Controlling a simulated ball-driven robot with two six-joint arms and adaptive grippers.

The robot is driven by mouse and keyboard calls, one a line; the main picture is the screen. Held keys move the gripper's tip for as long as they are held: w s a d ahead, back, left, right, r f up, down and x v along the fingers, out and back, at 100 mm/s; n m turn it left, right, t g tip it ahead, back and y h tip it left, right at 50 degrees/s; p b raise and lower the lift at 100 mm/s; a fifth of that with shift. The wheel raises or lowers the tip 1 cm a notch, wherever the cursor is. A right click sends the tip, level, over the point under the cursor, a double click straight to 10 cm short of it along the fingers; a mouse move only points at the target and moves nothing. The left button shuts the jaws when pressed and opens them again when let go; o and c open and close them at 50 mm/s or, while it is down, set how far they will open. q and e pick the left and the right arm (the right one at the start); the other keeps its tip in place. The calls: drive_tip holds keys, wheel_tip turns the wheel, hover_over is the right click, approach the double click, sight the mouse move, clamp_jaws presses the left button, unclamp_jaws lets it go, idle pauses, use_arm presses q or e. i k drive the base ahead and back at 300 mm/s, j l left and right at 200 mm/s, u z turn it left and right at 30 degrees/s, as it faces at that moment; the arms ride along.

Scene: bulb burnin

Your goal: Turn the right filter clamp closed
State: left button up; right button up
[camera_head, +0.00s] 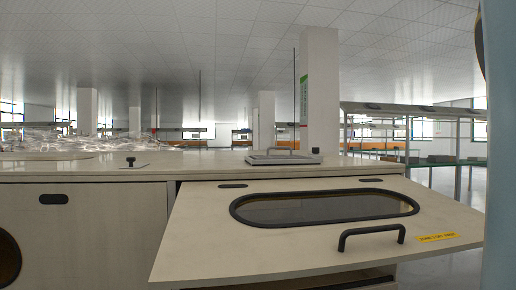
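I cannot tell for sure which part is the right filter clamp. A small black knob (131,161) stands upright on a thin plate on top of the pale cabinet (200,169), left of the middle. A flat grey panel (285,158) with a thin bar handle lies on the cabinet top further right. Neither of my grippers shows in this view, and nothing is seen touching the knob or the panel.
A pale door (205,232) with an oval window (325,207), black handle (372,235) and yellow label (436,237) juts out toward me at the right. The cabinet's left front (90,240) is flat. A green-edged shelf rack (415,135) stands behind at the right.

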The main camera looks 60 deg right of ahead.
sight(315, 150)
drive_tip(key=k+l+u, duration=0.1)
drive_tip(key=k+l, duration=0.15)
drive_tip(key=l, duration=0.3)
drive_tip(key=k+l+u, duration=0.1)
drive_tip(key=k+l, duration=0.15)
drive_tip(key=l, duration=0.3)
drive_tip(key=k+l+u, duration=0.15)
drive_tip(key=k+l, duration=0.15)
drive_tip(key=l, duration=0.2)
drive_tip(key=k+l+u, duration=0.1)
drive_tip(key=k+l, duration=0.25)
drive_tip(key=l, duration=0.15)
drive_tip(key=k+l+u, duration=0.1)
drive_tip(key=k+l, duration=0.2)
drive_tip(key=l, duration=0.15)
